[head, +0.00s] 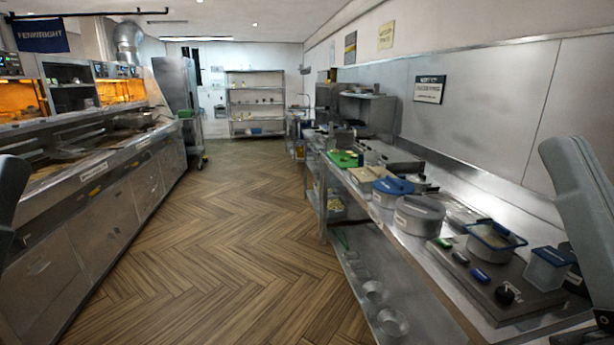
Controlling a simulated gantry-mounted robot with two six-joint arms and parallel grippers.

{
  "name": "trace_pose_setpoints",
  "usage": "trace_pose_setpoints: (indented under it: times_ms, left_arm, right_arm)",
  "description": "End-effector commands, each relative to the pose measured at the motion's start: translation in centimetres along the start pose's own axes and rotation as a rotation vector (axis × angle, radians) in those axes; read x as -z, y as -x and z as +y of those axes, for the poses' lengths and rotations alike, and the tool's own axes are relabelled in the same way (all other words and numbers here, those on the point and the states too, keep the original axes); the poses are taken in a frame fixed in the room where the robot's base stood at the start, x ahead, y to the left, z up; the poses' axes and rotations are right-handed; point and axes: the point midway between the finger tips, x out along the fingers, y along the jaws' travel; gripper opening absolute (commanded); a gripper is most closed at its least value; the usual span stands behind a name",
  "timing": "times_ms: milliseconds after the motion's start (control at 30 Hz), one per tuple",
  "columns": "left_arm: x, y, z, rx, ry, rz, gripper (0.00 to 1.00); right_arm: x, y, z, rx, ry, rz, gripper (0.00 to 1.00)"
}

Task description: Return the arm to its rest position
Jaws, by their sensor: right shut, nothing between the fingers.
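My right arm (585,200) is a grey link coming down the right edge of the head view, beside the right counter. My right gripper (578,338) shows only as a small dark part at the bottom right corner; it is shut and holds nothing. A grey part of my left arm (10,195) shows at the left edge. My left gripper is out of view.
Fryers (90,185) line the left. The wooden floor (225,240) between is clear.

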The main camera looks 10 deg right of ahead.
Motion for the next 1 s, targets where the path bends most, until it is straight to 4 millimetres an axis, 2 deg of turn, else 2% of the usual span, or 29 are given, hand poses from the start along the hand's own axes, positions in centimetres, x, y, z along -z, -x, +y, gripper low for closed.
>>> trace_pose_setpoints:
  times_ms: [33,100,267,700,833,1000]
  left_arm:
    - [1.3,-1.5,0.0,0.000,0.000,-0.003,0.89]
    - [3.7,-4.0,0.0,0.000,0.000,0.000,0.89]
    - [8.0,-8.6,0.0,0.000,0.000,0.001,0.89]
    - [22.5,-24.4,-0.1,0.000,0.000,0.000,0.89]
    - [25.1,-27.2,-0.1,0.000,0.000,0.000,0.89]
    - [26.0,-28.2,-0.1,0.000,0.000,0.000,0.89]
  right_arm:
    - [1.3,-1.5,-0.8,0.037,-0.055,-0.005,0.00]
    - [3.5,-4.0,-0.6,0.030,-0.046,-0.007,0.00]
    - [7.6,-8.7,-0.6,0.029,-0.044,-0.009,0.00]
    - [21.9,-24.6,-0.3,0.028,-0.042,-0.011,0.00]
    - [24.4,-27.5,-0.3,0.028,-0.042,-0.011,0.00]
    - [25.3,-28.4,-0.2,0.028,-0.042,-0.011,0.00]
